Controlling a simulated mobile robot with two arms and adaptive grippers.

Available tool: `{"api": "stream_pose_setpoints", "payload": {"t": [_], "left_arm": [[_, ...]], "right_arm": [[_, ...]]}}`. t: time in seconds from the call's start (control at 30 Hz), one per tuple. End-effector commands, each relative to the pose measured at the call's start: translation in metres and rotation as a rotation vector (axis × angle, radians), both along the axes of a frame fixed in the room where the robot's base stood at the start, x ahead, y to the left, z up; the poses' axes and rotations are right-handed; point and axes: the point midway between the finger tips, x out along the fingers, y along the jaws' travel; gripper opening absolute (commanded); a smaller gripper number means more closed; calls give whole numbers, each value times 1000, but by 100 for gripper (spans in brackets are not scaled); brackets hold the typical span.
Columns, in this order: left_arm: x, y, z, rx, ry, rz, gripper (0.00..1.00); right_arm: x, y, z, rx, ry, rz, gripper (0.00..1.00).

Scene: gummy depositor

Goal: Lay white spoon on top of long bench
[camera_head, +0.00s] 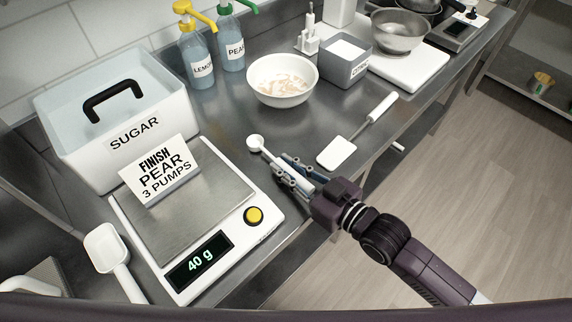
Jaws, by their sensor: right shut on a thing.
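A small white spoon (254,142) is in the middle of the view, its round bowl pointing up and left over the steel bench. My right gripper (291,172) is shut on its handle, just right of the scale. The fingers hide part of the handle. I cannot tell whether the spoon touches the bench or is held slightly above it. The long bench (222,128) is a steel worktop running from front left to back right. My left gripper is not in view.
A scale (190,205) reading 40 g bears a sign card (160,175). Left are the sugar bin (115,130) and a white scoop (105,250). A white spatula (340,150) lies right of the gripper, and a bowl (282,85) behind. Bare steel shows between scale and bowl.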

Motion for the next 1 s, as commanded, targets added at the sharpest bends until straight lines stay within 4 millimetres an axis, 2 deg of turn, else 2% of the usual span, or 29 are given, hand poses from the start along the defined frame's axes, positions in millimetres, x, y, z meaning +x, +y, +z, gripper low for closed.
{"api": "stream_pose_setpoints", "payload": {"t": [0.37,0.4,0.53,0.8,0.97,1.0], "left_arm": [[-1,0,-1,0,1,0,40],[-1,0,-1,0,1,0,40],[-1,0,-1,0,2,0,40],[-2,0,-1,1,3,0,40],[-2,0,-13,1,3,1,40],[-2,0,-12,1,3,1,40]], "right_arm": [[0,0,-5,1,-1,0,0],[0,0,-4,1,-1,0,20],[0,0,-4,1,-1,0,34],[0,0,-4,1,-1,0,34],[0,0,-10,1,0,0,34],[-5,-5,-8,-1,1,0,34]]}}
